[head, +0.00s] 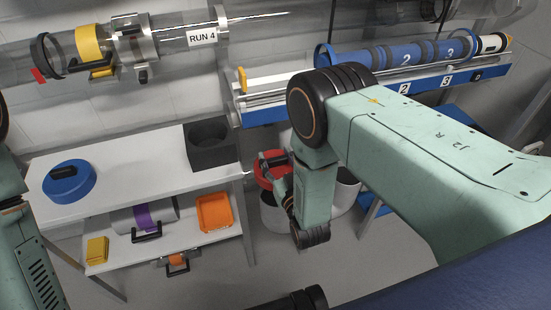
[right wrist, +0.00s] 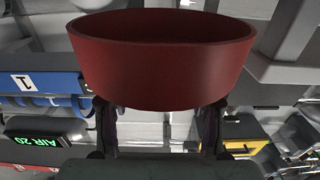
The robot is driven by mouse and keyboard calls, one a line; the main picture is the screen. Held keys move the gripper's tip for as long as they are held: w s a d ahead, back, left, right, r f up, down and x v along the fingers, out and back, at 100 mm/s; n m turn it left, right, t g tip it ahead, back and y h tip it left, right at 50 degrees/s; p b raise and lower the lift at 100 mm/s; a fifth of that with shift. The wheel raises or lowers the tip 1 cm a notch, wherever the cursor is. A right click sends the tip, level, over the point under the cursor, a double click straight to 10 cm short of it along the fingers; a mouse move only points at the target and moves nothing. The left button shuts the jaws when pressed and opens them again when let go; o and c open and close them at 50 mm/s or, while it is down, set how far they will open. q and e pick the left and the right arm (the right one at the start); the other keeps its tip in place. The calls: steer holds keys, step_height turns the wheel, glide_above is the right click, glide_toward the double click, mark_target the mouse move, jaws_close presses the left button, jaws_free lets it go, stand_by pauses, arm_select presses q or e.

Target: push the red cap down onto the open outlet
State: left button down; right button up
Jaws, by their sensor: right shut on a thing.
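The red cap (head: 266,172) shows in the head view between the white table and my right arm, partly hidden by my right gripper (head: 280,172). In the right wrist view the cap (right wrist: 165,62) is a wide, hollow red cup that fills the upper middle. My right gripper (right wrist: 160,112) is shut on it, with one finger at each side of its lower part. The cap is in the air, apart from the table. I cannot make out the open outlet for certain in either view. My left gripper is out of view; only part of the left arm shows at the left edge.
The white table (head: 95,158) holds a blue round cap (head: 68,182) and a dark block with a round hole (head: 209,143). Its lower shelf has an orange tray (head: 214,212) and a yellow box (head: 97,250). A clear tube marked RUN 4 (head: 175,42) runs above. White bins (head: 274,212) stand below the cap.

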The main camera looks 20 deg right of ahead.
mark_target(269, 208)
steer(key=shift+d+r, duration=0.1)
steer(key=shift+d, duration=0.05)
steer(key=shift+s, duration=0.1)
steer(key=shift+f, duration=0.4)
steer(key=shift+f+b, duration=0.65)
steer(key=shift+b, duration=0.1)
step_height(269, 208, down, 2)
steer(key=shift+f+b, duration=0.1)
steer(key=shift+b, duration=0.75)
steer(key=shift+f+b, duration=2.95)
steer(key=shift+f, duration=0.75)
steer(key=shift+f, duration=0.2)
steer(key=o, duration=1.3)
steer(key=shift+c, duration=0.2)
